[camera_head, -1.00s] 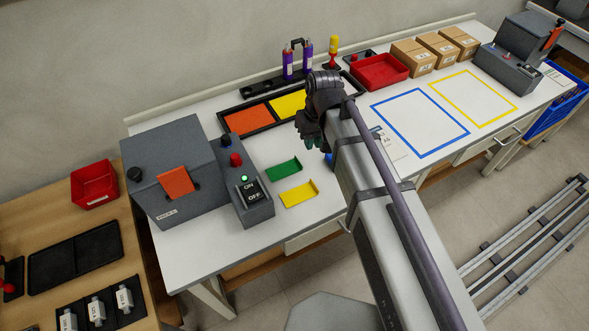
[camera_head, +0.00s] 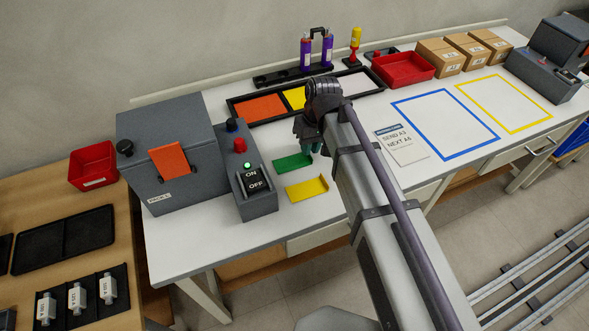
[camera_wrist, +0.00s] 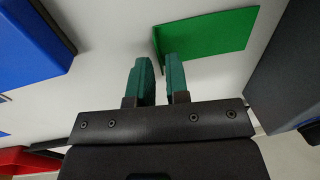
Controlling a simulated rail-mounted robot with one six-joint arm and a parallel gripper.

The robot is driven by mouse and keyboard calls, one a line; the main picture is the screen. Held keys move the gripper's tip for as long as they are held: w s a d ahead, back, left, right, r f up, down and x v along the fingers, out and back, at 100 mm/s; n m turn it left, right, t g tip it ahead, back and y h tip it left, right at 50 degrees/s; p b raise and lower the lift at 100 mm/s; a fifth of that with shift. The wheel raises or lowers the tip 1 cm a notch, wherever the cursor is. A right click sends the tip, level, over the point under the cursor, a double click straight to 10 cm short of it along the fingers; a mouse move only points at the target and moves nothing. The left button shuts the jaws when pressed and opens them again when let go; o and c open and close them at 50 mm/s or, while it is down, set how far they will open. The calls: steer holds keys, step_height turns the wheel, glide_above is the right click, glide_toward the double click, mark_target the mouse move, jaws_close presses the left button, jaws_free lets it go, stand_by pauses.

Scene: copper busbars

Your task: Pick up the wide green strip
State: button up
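The green strip (camera_head: 290,163) lies flat on the white table, just right of the grey ON/OFF control box, with an upturned end. My gripper (camera_head: 309,148) points down above the strip's right end. In the wrist view, its two teal fingers (camera_wrist: 160,78) are apart with nothing gripped. The green strip (camera_wrist: 215,35) is ahead and right; its upturned end lines up with the gap between the fingers, and the right finger overlaps it in the picture. I cannot tell how high the fingertips are above it.
A yellow strip (camera_head: 307,189) lies in front of the green one. The ON/OFF control box (camera_head: 248,183) stands close on the left. A blue piece (camera_wrist: 30,40) is left in the wrist view. A black tray with orange (camera_head: 260,107) and yellow sections lies behind.

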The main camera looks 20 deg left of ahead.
step_height(320, 180, down, 2)
steer(key=shift+a+b, duration=0.1)
steer(key=shift+b, duration=0.2)
steer(key=shift+r, duration=0.25)
jaws_close()
steer(key=shift+p, duration=0.3)
